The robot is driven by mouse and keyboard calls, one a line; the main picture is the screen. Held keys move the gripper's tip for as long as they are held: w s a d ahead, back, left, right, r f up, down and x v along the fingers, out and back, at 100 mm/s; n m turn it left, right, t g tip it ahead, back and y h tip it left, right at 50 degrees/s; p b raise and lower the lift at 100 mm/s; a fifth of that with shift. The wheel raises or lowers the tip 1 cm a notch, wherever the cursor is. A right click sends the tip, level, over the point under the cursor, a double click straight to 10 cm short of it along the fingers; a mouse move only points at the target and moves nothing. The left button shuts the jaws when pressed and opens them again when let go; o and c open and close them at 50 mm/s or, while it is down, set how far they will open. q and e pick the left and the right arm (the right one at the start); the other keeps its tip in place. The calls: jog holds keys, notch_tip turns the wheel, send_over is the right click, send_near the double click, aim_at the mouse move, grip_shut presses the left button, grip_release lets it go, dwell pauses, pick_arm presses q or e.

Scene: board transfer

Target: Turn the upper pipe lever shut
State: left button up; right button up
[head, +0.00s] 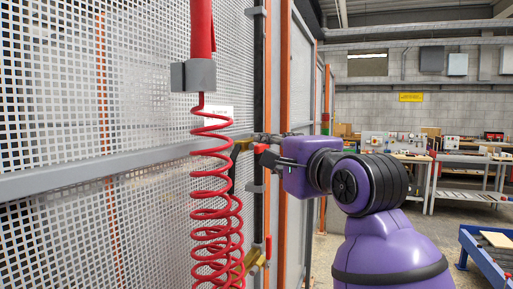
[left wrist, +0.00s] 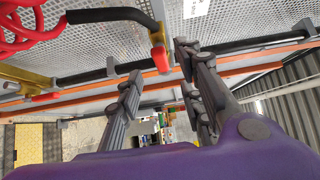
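The upper pipe lever (head: 261,148) has a red grip and sits by a yellow valve (head: 243,145) on a black pipe beside the mesh wall. My left gripper (head: 275,149) is at the lever, its fingers pointing toward the wall. In the left wrist view, the upper lever's red grip (left wrist: 160,58) appears between the two spread fingertips (left wrist: 158,66). Space shows around the grip; I cannot tell whether either finger touches it. A lower lever (head: 268,248), also red, sits further down the pipe and shows at left in the wrist view (left wrist: 45,97). My right gripper is not in view.
A red coiled hose (head: 210,190) hangs from a grey holder (head: 193,75) just left of the upper valve. Orange posts (head: 285,70) stand close to the pipe. Workbenches (head: 465,160) and a blue cart (head: 487,250) stand right, with open floor between.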

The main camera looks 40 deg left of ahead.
aim_at(263, 148)
pick_arm(q)
jog(key=shift+w+a+r, duration=0.15)
jog(key=shift+a+r, duration=0.05)
jog(key=shift+a, duration=0.2)
jog(key=p+x, duration=0.1)
jog(key=x, duration=0.5)
jog(key=shift+p, duration=0.35)
jog(key=shift+w+a+f, duration=0.1)
jog(key=shift+a, duration=0.05)
grip_shut()
